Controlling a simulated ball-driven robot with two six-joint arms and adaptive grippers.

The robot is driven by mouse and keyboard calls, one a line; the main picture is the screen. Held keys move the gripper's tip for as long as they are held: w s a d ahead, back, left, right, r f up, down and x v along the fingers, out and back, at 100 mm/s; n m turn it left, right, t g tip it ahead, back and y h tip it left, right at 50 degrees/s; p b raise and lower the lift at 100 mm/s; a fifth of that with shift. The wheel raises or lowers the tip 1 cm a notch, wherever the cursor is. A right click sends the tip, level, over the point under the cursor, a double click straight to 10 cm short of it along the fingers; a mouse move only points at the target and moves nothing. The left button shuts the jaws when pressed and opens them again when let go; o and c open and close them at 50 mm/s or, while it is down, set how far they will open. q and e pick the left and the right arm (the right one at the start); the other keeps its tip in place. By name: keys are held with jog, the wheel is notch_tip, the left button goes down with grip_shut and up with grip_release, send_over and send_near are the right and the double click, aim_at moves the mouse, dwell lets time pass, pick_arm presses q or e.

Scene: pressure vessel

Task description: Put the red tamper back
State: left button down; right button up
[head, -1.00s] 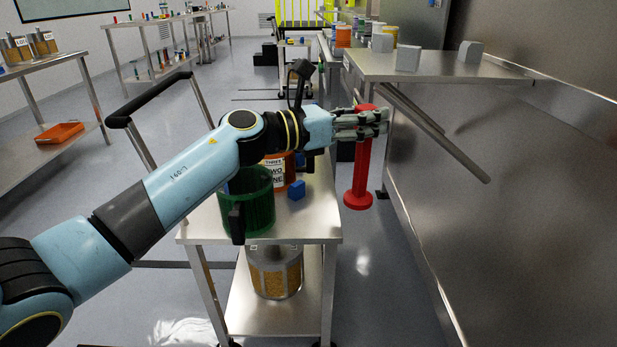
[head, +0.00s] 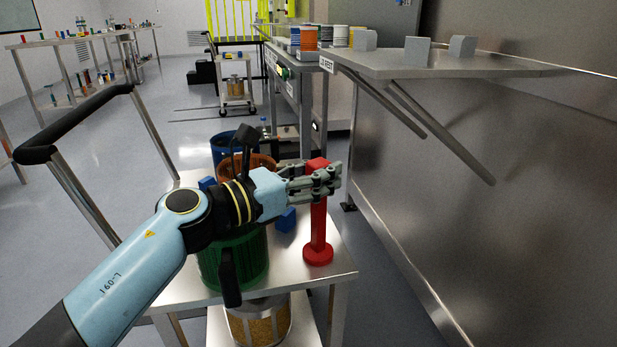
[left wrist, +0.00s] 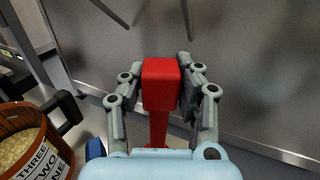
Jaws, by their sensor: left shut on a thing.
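The red tamper (head: 318,225) is upright in the head view, with a round foot at its lower end and a square block at its top. My left gripper (head: 325,180) is shut on its upper part. In the left wrist view the tamper's red head (left wrist: 162,84) sits between the fingers of my left gripper (left wrist: 158,80). In the head view the foot is over the right side of the cart top; I cannot tell whether it touches. My right gripper is not in view.
The cart (head: 335,270) holds a green bin (head: 235,262), an orange bin (head: 250,165), a blue bin (head: 225,148) and blue blocks (head: 286,220). A steel shelf (head: 460,66) with grey blocks juts from the wall at right. Floor lies between cart and wall.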

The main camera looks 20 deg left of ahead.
pick_arm(q)
jog(key=shift+s+d+r, duration=0.1)
jog(key=shift+s+d, duration=0.1)
jog(key=shift+d, duration=0.1)
jog(key=c, duration=1.4)
grip_release()
jog(key=shift+o, duration=1.1)
jog(key=shift+a, duration=0.1)
jog(key=shift+o, duration=1.1)
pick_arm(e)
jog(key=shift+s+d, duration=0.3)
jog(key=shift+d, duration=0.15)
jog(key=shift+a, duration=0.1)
pick_arm(q)
jog(key=b+v, duration=0.1)
jog(key=v, duration=1.1)
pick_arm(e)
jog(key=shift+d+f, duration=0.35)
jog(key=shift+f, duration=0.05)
